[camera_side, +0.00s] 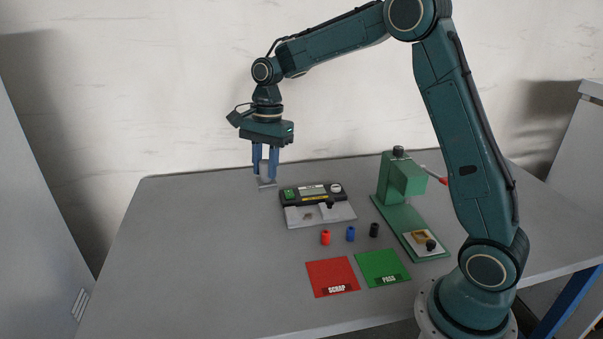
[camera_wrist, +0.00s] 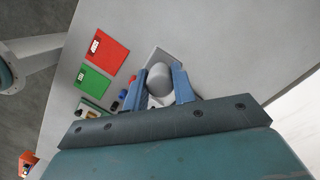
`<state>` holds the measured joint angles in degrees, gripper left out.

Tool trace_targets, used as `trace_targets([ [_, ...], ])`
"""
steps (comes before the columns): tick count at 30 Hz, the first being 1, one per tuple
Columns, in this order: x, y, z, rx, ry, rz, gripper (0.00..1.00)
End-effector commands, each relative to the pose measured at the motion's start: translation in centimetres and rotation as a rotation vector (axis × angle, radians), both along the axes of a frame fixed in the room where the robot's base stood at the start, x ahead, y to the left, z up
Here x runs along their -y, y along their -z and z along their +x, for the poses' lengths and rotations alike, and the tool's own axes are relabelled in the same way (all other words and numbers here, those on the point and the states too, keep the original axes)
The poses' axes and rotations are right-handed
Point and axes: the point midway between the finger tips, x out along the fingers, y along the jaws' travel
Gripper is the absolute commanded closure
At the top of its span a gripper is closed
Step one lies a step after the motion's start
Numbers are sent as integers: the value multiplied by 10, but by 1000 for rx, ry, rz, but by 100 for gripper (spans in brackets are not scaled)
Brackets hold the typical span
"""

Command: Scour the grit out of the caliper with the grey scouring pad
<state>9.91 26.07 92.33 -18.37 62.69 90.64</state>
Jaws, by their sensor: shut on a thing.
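The caliper (camera_side: 312,193) is a dark gauge with a small display, a green button and a white button, lying on a pale plate (camera_side: 337,212) mid-table in the side view. Small brownish specks, perhaps the grit (camera_side: 308,216), show on the plate's front. My gripper (camera_side: 265,165) points down, to the left of and behind the caliper. It is shut on the grey scouring pad (camera_side: 267,184), a flat piece with a pale upright handle. In the wrist view the round grey handle (camera_wrist: 159,80) sits between the blue fingers. I cannot tell whether the pad touches the table.
Red (camera_side: 325,237), blue (camera_side: 350,234) and black (camera_side: 374,230) small cylinders stand in front of the caliper. A red mat (camera_side: 328,272) and a green mat (camera_side: 380,264) lie nearer. A green press (camera_side: 402,180) with a red-tipped lever stands right. The table's left is clear.

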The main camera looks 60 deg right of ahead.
Motion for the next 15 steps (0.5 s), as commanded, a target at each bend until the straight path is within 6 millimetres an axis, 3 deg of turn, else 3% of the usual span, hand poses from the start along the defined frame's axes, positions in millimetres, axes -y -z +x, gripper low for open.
trace_targets([
  [5, 22, 17, 0, -4, 5, 3, 92],
  [15, 99, 72, -11, -3, 10, 5, 92],
])
